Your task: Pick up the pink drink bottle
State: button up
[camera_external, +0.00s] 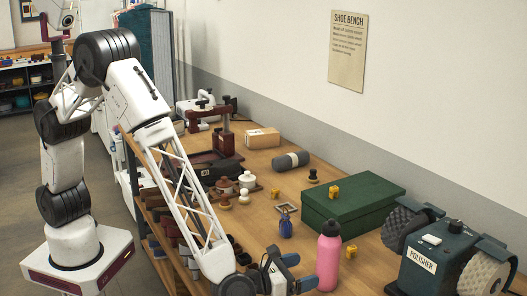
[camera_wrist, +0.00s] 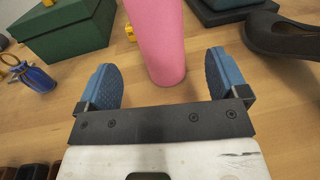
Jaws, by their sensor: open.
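The pink drink bottle (camera_external: 328,258) stands upright on the wooden bench in the external view, with a dark cap on top. In the wrist view the bottle (camera_wrist: 157,40) rises just beyond the fingertips, and its top is cut off by the frame edge. My gripper (camera_external: 297,272) is low over the bench, just left of the bottle. In the wrist view my gripper (camera_wrist: 162,80) has its two blue fingers spread wide. The bottle's base lies about between the fingertips; I cannot tell how deep. Nothing is held.
A green box (camera_external: 350,208) lies behind the bottle, and a small blue bottle (camera_external: 286,224) stands to the left. A yellow block (camera_external: 351,251) is near the bottle. The polisher (camera_external: 432,262) stands to the right. A dark shoe (camera_wrist: 285,36) shows in the wrist view.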

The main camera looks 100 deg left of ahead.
aim_at(318, 266)
jog(key=shift+x, duration=1.3)
jog(key=shift+x, duration=2.6)
jog(key=c, duration=1.3)
